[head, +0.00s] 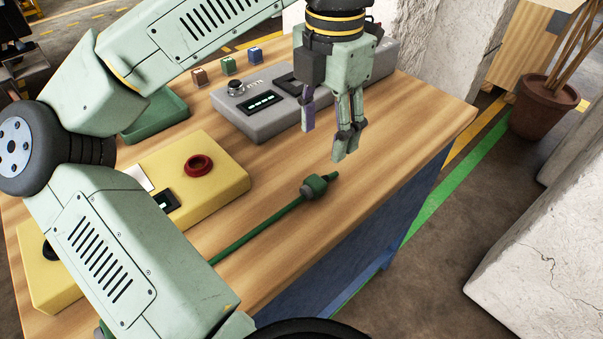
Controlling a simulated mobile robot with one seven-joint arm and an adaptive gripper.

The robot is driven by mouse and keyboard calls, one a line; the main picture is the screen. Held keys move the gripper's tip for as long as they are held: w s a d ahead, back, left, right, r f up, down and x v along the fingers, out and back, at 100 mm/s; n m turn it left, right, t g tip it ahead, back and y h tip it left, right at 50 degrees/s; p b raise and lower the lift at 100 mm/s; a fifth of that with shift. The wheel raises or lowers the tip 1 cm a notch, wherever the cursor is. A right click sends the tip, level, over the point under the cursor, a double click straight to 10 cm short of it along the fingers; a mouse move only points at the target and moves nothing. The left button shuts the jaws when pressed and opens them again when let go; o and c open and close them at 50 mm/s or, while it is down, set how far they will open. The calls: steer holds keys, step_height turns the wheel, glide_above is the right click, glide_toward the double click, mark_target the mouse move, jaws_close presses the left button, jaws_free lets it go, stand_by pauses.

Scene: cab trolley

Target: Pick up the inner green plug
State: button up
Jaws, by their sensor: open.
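A dark green plug (314,187) lies on the wooden table near its front edge, with a short tip pointing up and right. A green cable (255,231) runs from it down and left until my arm hides it. This is the only green plug I can clearly see, so I cannot tell whether it is the inner one. My gripper (324,142) points down above the table, above and slightly right of the plug. Its fingers are apart, with nothing between them, and do not touch the plug.
A yellow box (225,170) with a red button sits left of the plug, partly behind my arm. A grey console (262,123) stands behind my gripper. A green tray (170,110) and small brown, green and blue blocks (228,64) are farther back. The table's right end is clear.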

glide_above(320, 178)
steer(key=f, duration=0.4)
steer(key=shift+w+d+f, duration=0.1)
steer(key=shift+d+f, duration=0.15)
steer(key=shift+d, duration=0.05)
steer(key=shift+a+f+p, duration=0.2)
steer(key=shift+f+p, duration=0.35)
steer(key=shift+f, duration=0.85)
steer(key=shift+a+f+p, duration=0.15)
steer(key=shift+f+p, duration=0.35)
steer(key=shift+f, duration=0.85)
steer(key=shift+c, duration=0.2)
jaws_close()
